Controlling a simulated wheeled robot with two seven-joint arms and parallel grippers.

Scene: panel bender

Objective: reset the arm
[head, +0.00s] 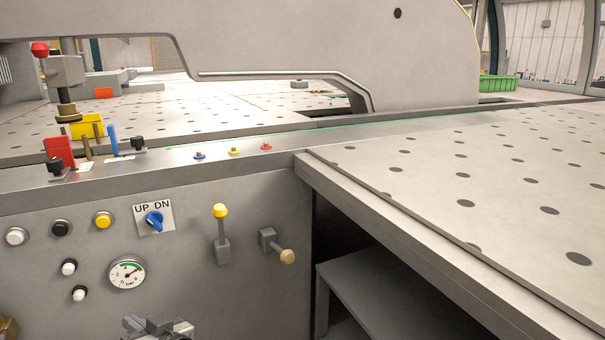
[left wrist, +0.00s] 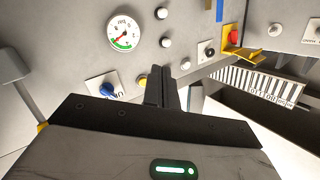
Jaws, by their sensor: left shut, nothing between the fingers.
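My left gripper (head: 158,326) shows at the bottom edge of the head view, in front of the grey control panel (head: 185,265) and below the pressure gauge (head: 127,273). In the left wrist view its two dark fingers (left wrist: 161,75) are together with nothing between them. That view is turned over, with the gauge (left wrist: 124,33) at upper left and the blue UP/DN knob (left wrist: 107,89) left of the fingers. My right gripper is in neither view.
A yellow-topped lever (head: 221,212) and a lever with a tan knob (head: 288,256) stick out of the panel. A perforated table (head: 480,170) extends to the right, with a grey shelf (head: 390,290) under it. Red, yellow and blue parts stand on the ledge at left.

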